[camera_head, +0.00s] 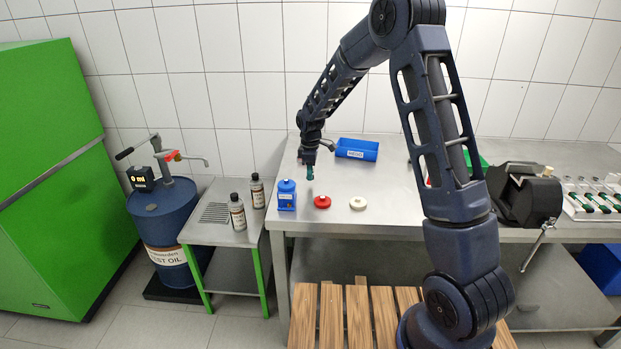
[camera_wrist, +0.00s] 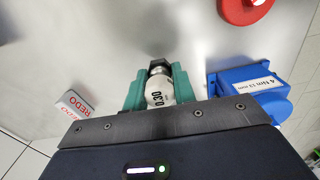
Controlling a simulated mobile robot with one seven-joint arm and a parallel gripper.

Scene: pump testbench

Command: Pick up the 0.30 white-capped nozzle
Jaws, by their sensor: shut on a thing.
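The white-capped nozzle (camera_wrist: 159,90) sits between the green fingers of my gripper (camera_wrist: 155,84) in the wrist view. Its white cap carries dark digits that read like 0.30, upside down, and a dark metal hex end shows beyond it. The fingers are shut on it from both sides. In the head view my gripper (camera_head: 310,172) points down above the left part of the steel bench (camera_head: 400,185), behind the red disc. The nozzle itself cannot be made out there.
A blue device (camera_head: 287,196), a red disc (camera_head: 322,202) and a white disc (camera_head: 357,203) stand near the bench's front left. A blue bin (camera_head: 357,149) lies behind. A white REDO block (camera_wrist: 77,103) is close by. A black machine (camera_head: 525,195) and rack (camera_head: 590,203) are right.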

